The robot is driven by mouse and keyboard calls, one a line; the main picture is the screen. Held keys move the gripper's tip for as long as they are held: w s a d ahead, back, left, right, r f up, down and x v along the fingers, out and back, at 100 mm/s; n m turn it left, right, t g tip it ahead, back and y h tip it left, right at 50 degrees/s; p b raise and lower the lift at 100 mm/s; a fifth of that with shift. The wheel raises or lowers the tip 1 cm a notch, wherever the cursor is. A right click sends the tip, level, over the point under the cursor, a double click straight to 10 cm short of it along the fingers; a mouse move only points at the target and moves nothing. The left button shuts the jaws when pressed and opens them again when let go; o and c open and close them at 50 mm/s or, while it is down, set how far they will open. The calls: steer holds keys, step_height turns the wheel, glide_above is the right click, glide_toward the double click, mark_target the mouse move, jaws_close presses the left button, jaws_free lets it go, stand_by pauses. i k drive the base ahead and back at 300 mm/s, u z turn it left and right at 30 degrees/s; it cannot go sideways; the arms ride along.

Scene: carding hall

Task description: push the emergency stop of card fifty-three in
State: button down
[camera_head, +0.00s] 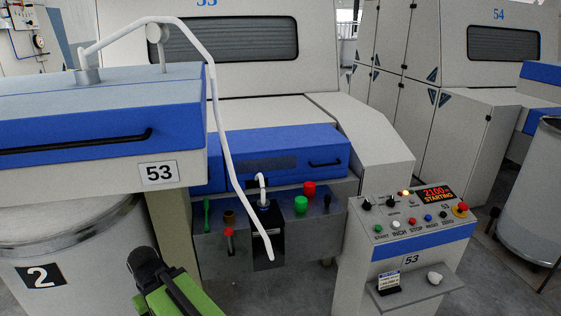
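The control console (357,240) marked 53 stands at the right. Its emergency stop (461,208), a red mushroom button on a yellow base, sits at the right end of the sloping panel. Whether it is in or out is too small to tell. A red-lit display (437,194) beside it reads "2100" and "STARTING", and an amber lamp (405,192) is lit. My gripper (146,264), black on a green arm part, is at the bottom left, well apart from the console. Its fingers cannot be made out clearly.
A small shelf (425,293) with a card and a white lump juts from the console front. Card 53 (260,105) stands behind; a white sliver strand (212,90) hangs before it. Can 2 (100,250) stands left, another can (545,200) right. Grey floor shows between.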

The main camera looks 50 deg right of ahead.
mark_target(462, 206)
steer(key=u, duration=0.25)
steer(key=k, duration=0.1)
steer(key=z, duration=2.5)
steer(key=k, duration=0.9)
steer(key=u, duration=0.2)
steer(key=i, duration=0.95)
steer(key=z, duration=0.15)
